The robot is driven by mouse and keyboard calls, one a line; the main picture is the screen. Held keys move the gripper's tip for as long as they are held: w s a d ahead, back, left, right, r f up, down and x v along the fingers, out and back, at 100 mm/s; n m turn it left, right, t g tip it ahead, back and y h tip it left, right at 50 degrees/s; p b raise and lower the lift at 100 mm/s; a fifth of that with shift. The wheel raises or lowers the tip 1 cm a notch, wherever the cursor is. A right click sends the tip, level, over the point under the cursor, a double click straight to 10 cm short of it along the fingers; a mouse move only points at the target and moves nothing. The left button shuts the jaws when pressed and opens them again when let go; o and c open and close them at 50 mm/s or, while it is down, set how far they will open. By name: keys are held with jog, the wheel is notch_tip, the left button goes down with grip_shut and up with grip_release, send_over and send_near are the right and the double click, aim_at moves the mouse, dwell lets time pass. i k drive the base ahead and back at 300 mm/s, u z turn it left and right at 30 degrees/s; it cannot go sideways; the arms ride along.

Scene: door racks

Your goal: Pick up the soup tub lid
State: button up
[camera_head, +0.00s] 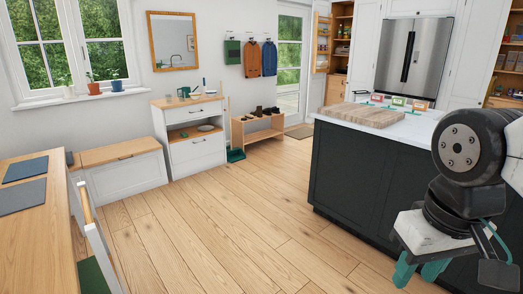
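I cannot make out a soup tub lid for certain in the head view. Small coloured packs (398,101) stand on the island's white top, too small to read. Small pale items (206,127) lie in the open shelf of the white cabinet, also too small to name. My gripper (417,274) hangs at the lower right, beside the dark island front. Its two teal fingers point down and stand apart, with nothing seen between them.
The dark kitchen island (355,178) fills the right side, with a wooden board (360,115) on top. The white cabinet (197,155), a low bench (126,175) and a shoe rack (258,138) line the wall. A wooden table (45,240) stands left. The floor (215,230) between is clear.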

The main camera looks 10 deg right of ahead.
aim_at(420, 106)
jog(key=u, duration=0.25)
jog(key=i, duration=2.15)
jog(key=z, duration=0.25)
jog(key=i, duration=1.6)
jog(key=z, duration=1.25)
jog(key=i, duration=1.25)
jog(key=z, duration=0.65)
